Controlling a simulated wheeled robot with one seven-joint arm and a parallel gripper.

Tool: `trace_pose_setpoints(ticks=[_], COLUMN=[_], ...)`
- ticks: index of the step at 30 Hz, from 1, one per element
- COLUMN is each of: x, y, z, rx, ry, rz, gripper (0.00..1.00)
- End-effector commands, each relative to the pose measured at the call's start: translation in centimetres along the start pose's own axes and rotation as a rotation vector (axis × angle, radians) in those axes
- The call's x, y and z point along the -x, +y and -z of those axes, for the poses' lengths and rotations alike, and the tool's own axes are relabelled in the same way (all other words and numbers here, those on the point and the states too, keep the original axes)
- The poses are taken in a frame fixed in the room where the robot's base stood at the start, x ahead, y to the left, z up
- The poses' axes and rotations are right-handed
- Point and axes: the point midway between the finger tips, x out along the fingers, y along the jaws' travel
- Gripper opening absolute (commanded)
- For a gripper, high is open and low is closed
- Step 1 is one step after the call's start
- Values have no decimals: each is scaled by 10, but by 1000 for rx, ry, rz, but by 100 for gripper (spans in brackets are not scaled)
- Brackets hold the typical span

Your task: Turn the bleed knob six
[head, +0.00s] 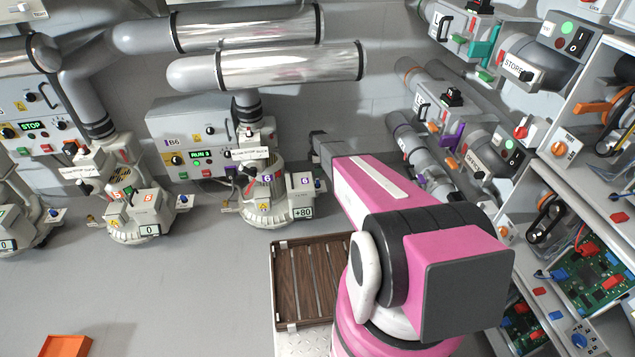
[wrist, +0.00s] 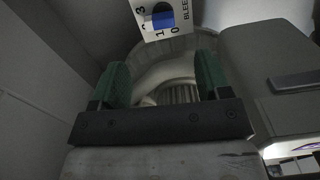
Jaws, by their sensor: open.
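The bleed knob of blower six is a blue knob (head: 318,184) on the right side of the machine marked 6 in the head view. In the wrist view the blue knob (wrist: 160,18) sits on a white plate lettered BLEED with dial numbers around it, at the top edge. My gripper (wrist: 160,72) is open and empty. Its two green fingers stand apart below the knob in that picture and do not touch it. In the head view my gripper's fingers cannot be made out at the end of my pink arm.
Blower six (head: 264,206) has a +80 readout (head: 303,213). Its wall panel (head: 190,145) reads RUN. Blower five (head: 136,218) stands to the left, with 0 on its readout. A brown slatted pallet (head: 275,285) lies in front. Shelves with circuit boards (head: 590,272) crowd the right.

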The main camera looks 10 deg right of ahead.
Motion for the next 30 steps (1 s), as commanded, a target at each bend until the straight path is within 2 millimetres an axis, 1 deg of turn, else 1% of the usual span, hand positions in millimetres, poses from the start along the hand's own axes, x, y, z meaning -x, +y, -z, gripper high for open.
trace_pose_setpoints(ticks=[5,15,18,22,28,29,30], x=[-23,-82,-93,-99,-99,-99,-99], y=[2,2,1,1,0,0,0], z=[0,0,0,0,0,0,0], rx=[-1,-2,-2,-3,-3,-3,-3], ry=[0,0,0,0,0,0,0], rz=[0,1,0,-1,-1,-1,-1], gripper=[70,70,70,70,70,67,54])
